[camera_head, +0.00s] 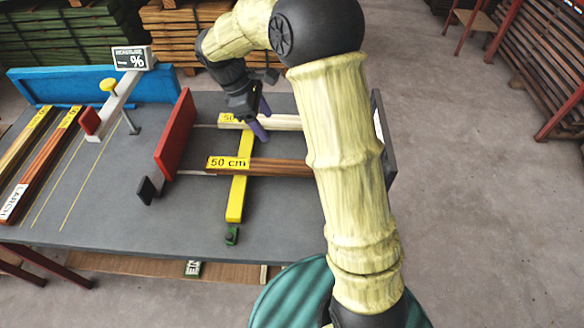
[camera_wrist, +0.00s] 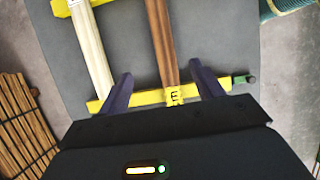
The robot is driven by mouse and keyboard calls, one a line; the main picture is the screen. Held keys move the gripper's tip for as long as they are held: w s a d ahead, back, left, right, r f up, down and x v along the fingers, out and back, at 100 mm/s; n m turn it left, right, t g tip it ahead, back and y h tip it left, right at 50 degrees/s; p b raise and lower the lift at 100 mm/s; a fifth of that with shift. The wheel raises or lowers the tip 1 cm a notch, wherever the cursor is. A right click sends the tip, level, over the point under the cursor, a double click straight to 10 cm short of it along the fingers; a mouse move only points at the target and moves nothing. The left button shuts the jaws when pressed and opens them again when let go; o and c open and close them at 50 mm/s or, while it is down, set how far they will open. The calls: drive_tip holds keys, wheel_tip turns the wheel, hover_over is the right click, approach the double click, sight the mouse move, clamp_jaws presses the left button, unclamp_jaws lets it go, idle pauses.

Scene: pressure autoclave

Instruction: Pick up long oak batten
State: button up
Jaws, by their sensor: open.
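Two battens with yellow length tags lie across a yellow bar (camera_head: 241,179) on the grey table. The nearer is reddish-brown (camera_head: 285,168), tagged "50 cm"; the farther is pale (camera_head: 288,123), its tag partly hidden. No wood name is readable on either, so I cannot tell which is oak. My gripper (camera_head: 262,118) is open and empty, with purple fingers, above the table. In the wrist view the brown batten (camera_wrist: 161,45) runs between the fingers near its tagged end, and the pale batten (camera_wrist: 92,52) lies left of them. My arm hides their right ends in the head view.
A red upright plate (camera_head: 175,136) stands left of the battens. Farther left are more battens, one marked LARCH (camera_head: 38,180), and a raised arm with a "%" sign (camera_head: 131,58). A blue board (camera_head: 150,86) edges the back.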

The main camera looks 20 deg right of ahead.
hover_over(292, 165)
drive_tip(key=w+a, duration=0.1)
drive_tip(key=a, duration=0.1)
wheel_tip(292, 165, down, 11)
drive_tip(key=shift+w+a+r, duration=0.1)
drive_tip(key=shift+a, duration=0.05)
drive_tip(key=shift+s+x, duration=0.1)
drive_tip(key=shift+x, duration=1.25)
drive_tip(key=shift+s+x, duration=0.15)
drive_tip(key=shift+x, duration=1.25)
drive_tip(key=shift+a, duration=0.2)
drive_tip(key=shift+w+r, duration=0.1)
drive_tip(key=c, duration=1.4)
